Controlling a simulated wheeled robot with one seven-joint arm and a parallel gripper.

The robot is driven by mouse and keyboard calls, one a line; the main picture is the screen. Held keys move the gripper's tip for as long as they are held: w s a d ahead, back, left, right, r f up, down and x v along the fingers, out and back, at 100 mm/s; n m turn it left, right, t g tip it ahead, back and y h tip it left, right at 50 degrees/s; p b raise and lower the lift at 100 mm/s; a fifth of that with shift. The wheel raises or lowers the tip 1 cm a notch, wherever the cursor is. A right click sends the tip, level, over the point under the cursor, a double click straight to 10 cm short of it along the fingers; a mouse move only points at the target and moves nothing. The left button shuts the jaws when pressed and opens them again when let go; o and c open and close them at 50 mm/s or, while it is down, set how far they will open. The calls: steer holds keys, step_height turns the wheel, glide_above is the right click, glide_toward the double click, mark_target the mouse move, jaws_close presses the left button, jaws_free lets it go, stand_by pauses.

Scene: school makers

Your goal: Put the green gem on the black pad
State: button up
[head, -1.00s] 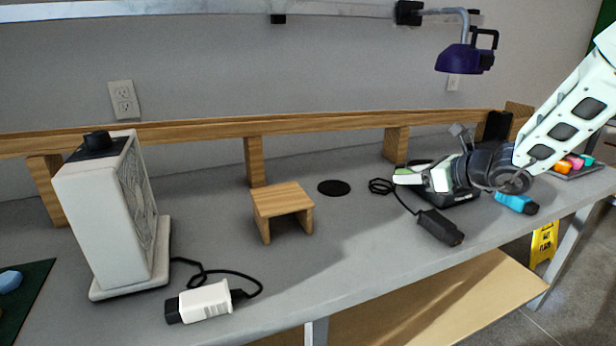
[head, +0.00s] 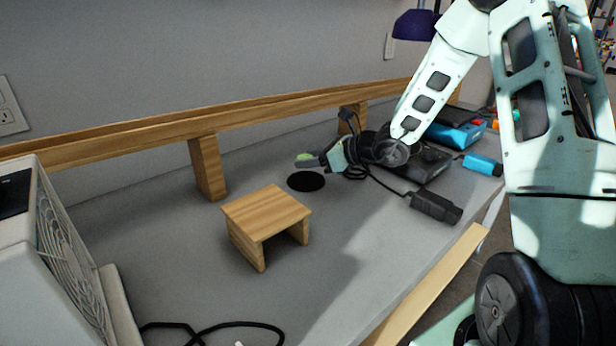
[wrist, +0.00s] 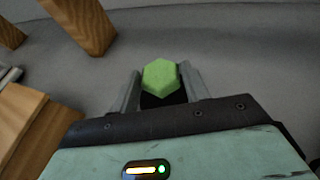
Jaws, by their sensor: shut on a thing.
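The green gem (wrist: 161,77) is a light green faceted piece held between the two fingers of my gripper (wrist: 160,90) in the wrist view. In the head view the gem (head: 304,157) shows as a small green spot at the tips of my gripper (head: 312,162). The black pad (head: 306,181) is a flat round disc on the grey bench. The gripper tips appear over the pad's far edge in the head view; their height above it is hard to tell. In the wrist view a dark patch, likely the pad (wrist: 152,101), shows just below the gem between the fingers.
A small wooden stand (head: 266,213) is left of the pad. A wooden shelf rail on posts (head: 207,167) runs behind. A black device (head: 418,163) and a black adapter (head: 436,207) with a cable lie right. A white fan housing (head: 40,240) stands at the left.

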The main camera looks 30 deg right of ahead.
mark_target(312, 182)
steer(key=shift+f, duration=2.2)
steer(key=shift+b, duration=0.3)
steer(key=shift+f, duration=0.2)
steer(key=o, duration=1)
steer(key=shift+r, duration=0.25)
steer(key=p+v, duration=0.1)
steer(key=v, duration=1.1)
steer(key=shift+d+f, duration=0.1)
steer(key=shift+f, duration=0.05)
